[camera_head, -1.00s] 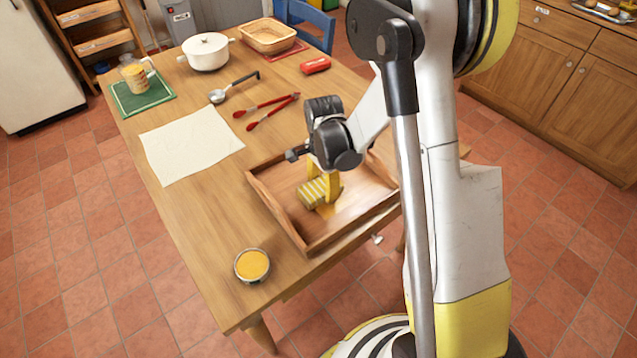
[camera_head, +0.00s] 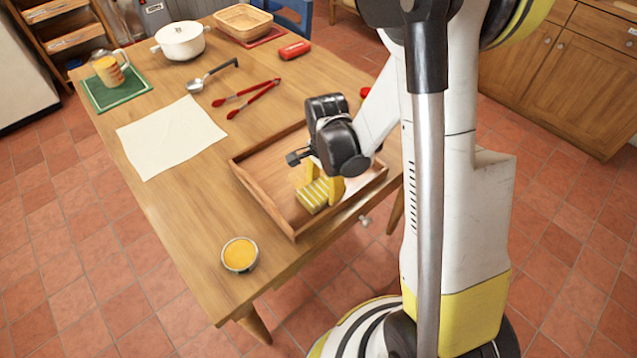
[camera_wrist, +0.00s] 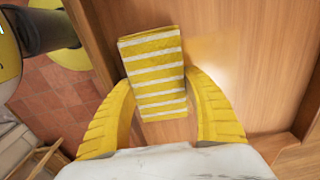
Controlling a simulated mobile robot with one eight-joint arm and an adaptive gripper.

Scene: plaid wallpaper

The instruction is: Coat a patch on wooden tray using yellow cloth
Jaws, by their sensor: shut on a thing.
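The yellow cloth (camera_head: 318,196), folded with white stripes, is in the wooden tray (camera_head: 262,204) near its front side. My gripper (camera_head: 324,184) points down over the tray and is shut on the cloth. In the wrist view, the striped cloth (camera_wrist: 155,75) lies between the yellow fingers of my gripper (camera_wrist: 160,82), over the tray floor (camera_wrist: 250,60). A paler, shiny area shows on the floor right of the cloth; I cannot tell whether it is coating or glare. My arm hides part of the tray's right side.
A round container of orange-yellow contents (camera_head: 239,255) stands left of the tray. A cream sheet (camera_head: 170,137), red tongs (camera_head: 247,98), a ladle (camera_head: 207,76), white pot (camera_head: 179,42), basket (camera_head: 243,20) and jug (camera_head: 108,70) occupy the table. The near-left table is mostly clear.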

